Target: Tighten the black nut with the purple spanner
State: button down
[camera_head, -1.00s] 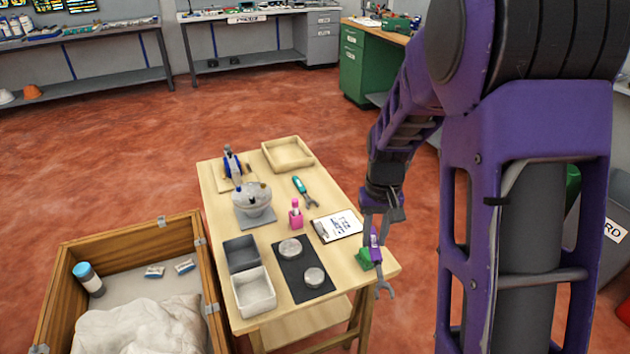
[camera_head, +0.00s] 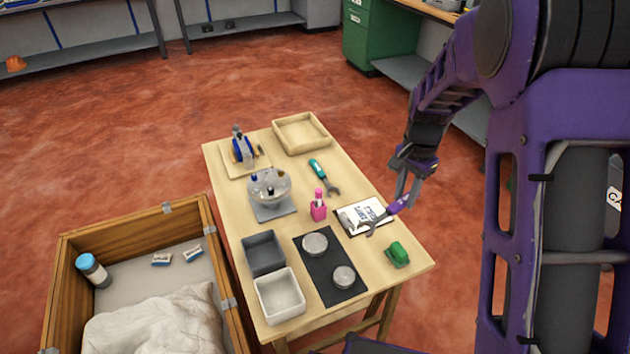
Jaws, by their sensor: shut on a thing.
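My gripper (camera_head: 404,192) is shut on the purple spanner (camera_head: 396,207). It holds the spanner over the right side of the table, in front of the white clipboard sheet, with the grey open jaw pointing left and down. A clear bowl-like dispenser part (camera_head: 270,187) stands on a grey base plate at the table's left middle. Small dark and blue parts show at the bowl. I cannot tell for sure which of them is the black nut. A teal-handled spanner (camera_head: 318,170) lies on the table behind the clipboard.
The wooden table (camera_head: 222,160) also bears a pink holder (camera_head: 318,208), a green object (camera_head: 397,253), a black mat (camera_head: 311,258) with two round parts, grey (camera_head: 263,252) and white (camera_head: 279,296) bins, a wooden tray (camera_head: 301,133) and a blue tool (camera_head: 242,149). A wooden crate (camera_head: 130,226) stands left.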

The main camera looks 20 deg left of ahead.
jog(key=a+f+m, duration=0.3)
jog(key=a+m, duration=0.3)
jog(key=a, duration=0.5)
jog(key=w+a+f+m, duration=0.1)
jog(key=a+f+m, duration=0.2)
jog(key=a+m, duration=0.3)
jog(key=a, duration=0.5)
jog(key=shift+w, duration=0.25)
jog(key=shift+f+b, duration=0.7)
jog(key=shift+f, duration=0.65)
jog(key=shift+s+a+m+p, duration=0.25)
jog(key=shift+s+m+p, duration=0.2)
jog(key=shift+s+m, duration=0.75)
jog(key=shift+s, duration=0.1)
